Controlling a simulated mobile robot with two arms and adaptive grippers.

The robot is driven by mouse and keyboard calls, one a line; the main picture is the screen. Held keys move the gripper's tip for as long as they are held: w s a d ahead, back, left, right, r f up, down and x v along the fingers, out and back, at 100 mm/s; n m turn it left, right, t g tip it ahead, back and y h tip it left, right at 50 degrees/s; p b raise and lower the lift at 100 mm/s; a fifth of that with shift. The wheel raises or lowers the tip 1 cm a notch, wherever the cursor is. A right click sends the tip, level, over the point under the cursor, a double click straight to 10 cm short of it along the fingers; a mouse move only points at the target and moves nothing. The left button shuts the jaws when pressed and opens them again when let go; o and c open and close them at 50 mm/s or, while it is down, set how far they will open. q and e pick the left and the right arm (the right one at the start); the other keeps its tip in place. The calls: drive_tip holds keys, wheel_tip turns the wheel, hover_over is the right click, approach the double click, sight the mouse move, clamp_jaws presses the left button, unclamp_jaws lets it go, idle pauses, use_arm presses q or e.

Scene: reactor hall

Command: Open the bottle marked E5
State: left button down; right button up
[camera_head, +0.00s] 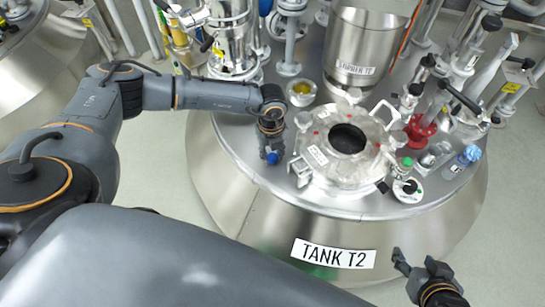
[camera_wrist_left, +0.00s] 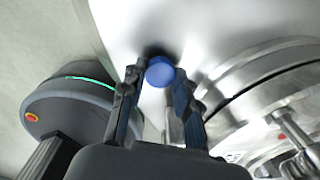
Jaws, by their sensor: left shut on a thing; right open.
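My left gripper (camera_head: 271,150) points down over the left part of the tank lid, left of the round hatch. It is shut on a blue round cap (camera_wrist_left: 160,72), held between its fingertips. The cap also shows in the head view (camera_head: 272,158). The fingers hide what is beneath it, so I cannot tell whether a bottle is attached. A clear bottle with a blue top (camera_head: 464,160) stands at the lid's right side; I can read no E5 marking on it. My right gripper (camera_head: 412,264) is open and empty, low at the right, in front of the tank.
The steel tank marked TANK T2 (camera_head: 333,254) fills the middle. Its open hatch (camera_head: 347,139) has clamps around it. A steel vessel (camera_head: 365,45), a yellow-lined cup (camera_head: 301,91), a red valve (camera_head: 420,130) and a green-capped item (camera_head: 407,162) crowd the lid.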

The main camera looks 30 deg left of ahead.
use_arm(q)
drive_tip(key=shift+f, duration=0.55)
use_arm(e)
drive_tip(key=shift+w+a+r+t, duration=0.2)
drive_tip(key=shift+w+r+t, duration=0.1)
drive_tip(key=shift+w, duration=0.2)
drive_tip(key=shift+w+a+r+t, duration=0.15)
drive_tip(key=shift+w+r+t, duration=0.15)
drive_tip(key=shift+w, duration=0.15)
use_arm(q)
drive_tip(key=shift+f, duration=0.15)
use_arm(e)
drive_tip(key=shift+w+r, duration=0.1)
drive_tip(key=shift+w, duration=0.05)
use_arm(q)
drive_tip(key=c, duration=1)
unclamp_jaws()
use_arm(e)
drive_tip(key=shift+w, duration=0.1)
